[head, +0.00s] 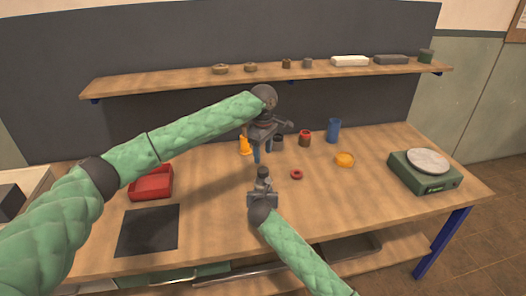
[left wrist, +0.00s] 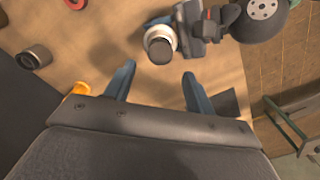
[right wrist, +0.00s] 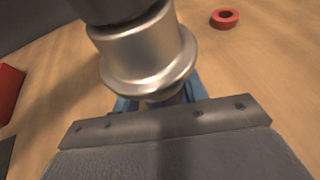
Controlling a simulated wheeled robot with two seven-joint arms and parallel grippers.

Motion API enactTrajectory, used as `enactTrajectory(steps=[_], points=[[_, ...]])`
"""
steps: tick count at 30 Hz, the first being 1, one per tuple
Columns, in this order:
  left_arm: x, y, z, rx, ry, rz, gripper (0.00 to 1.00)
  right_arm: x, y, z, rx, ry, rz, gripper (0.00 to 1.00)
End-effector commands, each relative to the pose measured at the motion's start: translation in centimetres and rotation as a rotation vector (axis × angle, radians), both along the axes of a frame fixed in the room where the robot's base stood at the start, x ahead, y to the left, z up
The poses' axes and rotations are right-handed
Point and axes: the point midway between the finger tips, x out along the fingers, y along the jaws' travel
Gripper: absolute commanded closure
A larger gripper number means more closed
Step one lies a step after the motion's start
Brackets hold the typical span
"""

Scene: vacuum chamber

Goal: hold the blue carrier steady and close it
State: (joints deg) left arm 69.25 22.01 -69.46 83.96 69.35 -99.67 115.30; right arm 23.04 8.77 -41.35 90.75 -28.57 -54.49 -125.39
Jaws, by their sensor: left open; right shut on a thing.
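A blue cylinder (head: 333,130) stands upright at the back of the table, apart from both grippers. My right gripper (head: 262,197) is shut on a silver metal cylinder with a dark top (right wrist: 148,50), near the middle of the table; I see no blue on that cylinder. It also shows in the left wrist view (left wrist: 160,48), just beyond the left fingertips. My left gripper (head: 262,155) is open and empty, above and behind the metal cylinder in the head view. Its blue fingers (left wrist: 158,70) point down. The right fingers' grip is partly hidden behind the cylinder's flange.
A red ring (head: 297,174) lies right of the held cylinder. A red tray (head: 152,184) and black mat (head: 148,230) are left; a scale (head: 427,175) right.

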Motion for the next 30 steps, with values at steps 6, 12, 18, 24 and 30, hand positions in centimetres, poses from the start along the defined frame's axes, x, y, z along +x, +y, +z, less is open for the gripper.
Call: enactTrajectory(steps=[6, 12, 18, 24, 30], points=[[0.0, 0.0, -1.1, 0.001, 0.001, 0.0, 0.45, 0.0, 0.0, 0.0, 0.0, 0.0, 0.0, 1.0], [0.0, 0.0, -3.9, 0.001, 0.001, -0.001, 0.45, 0.0, 0.0, 0.0, 0.0, -0.001, 0.0, 1.0], [0.0, 0.0, -6.4, 0.001, 0.002, -0.002, 0.45, 0.0, 0.0, 0.0, 0.0, -0.001, 0.0, 1.0], [0.0, 0.0, -7.8, 0.0, 0.0, -0.001, 0.45, 0.0, 0.0, 0.0, 0.0, -0.001, 0.0, 1.0], [0.0, 0.0, -8.0, 0.0, 0.0, -0.001, 0.45, 0.0, 0.0, 0.0, 0.0, -0.001, 0.0, 1.0]])
